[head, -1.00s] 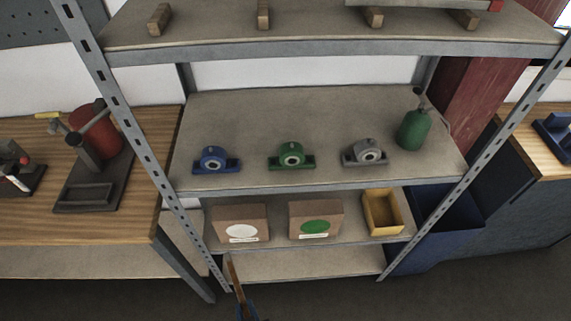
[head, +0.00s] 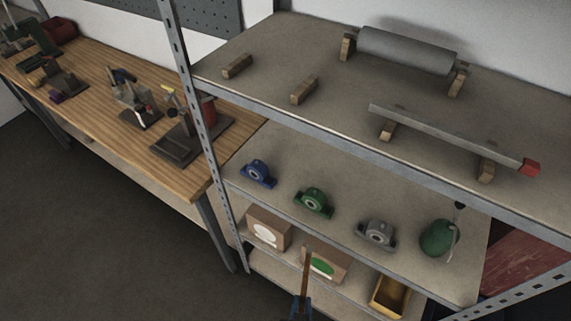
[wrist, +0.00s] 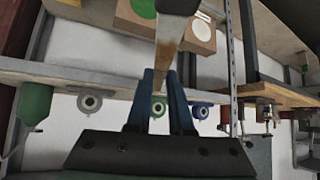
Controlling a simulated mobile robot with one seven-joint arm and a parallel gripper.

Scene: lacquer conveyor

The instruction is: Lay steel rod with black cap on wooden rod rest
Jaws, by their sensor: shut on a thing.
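The rod looks brownish and upright in the head view (head: 307,265).
On the top shelf (head: 270,45), a grey roller (head: 405,50) and a red-ended grey bar (head: 450,137) lie on wooden blocks. Bearing blocks (head: 314,202) and a green bottle (head: 438,238) stand on the shelf below. A workbench (head: 100,85) stands left.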

